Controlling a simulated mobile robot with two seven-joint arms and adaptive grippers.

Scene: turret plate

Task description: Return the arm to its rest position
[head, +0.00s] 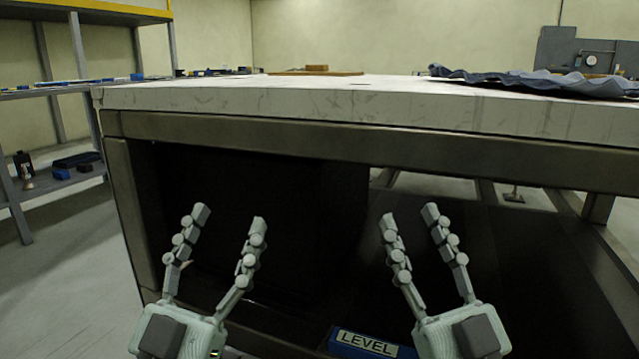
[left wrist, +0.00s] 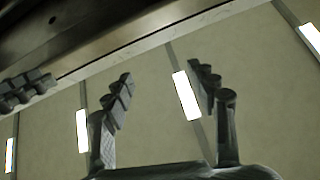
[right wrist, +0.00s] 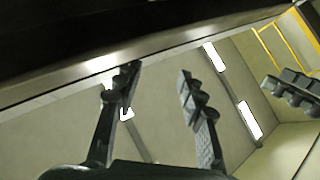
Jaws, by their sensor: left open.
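My left gripper (head: 230,214) is in front of the table, below the height of its top, with its fingers pointing up. It is open, with nothing between the fingers, and its fingers also show spread apart in the left wrist view (left wrist: 165,85). My right gripper (head: 409,214) is beside it at about the same height, fingers also up. It is open and empty, and the right wrist view shows its spread fingers too (right wrist: 158,88). Neither gripper visibly touches anything.
The table (head: 300,103) has a pale worn top and a dark metal frame close ahead. A blue cloth (head: 530,80) and a wooden board (head: 315,72) lie on it. A blue "LEVEL" box (head: 366,343) is low between the grippers. A shelf (head: 60,88) stands left.

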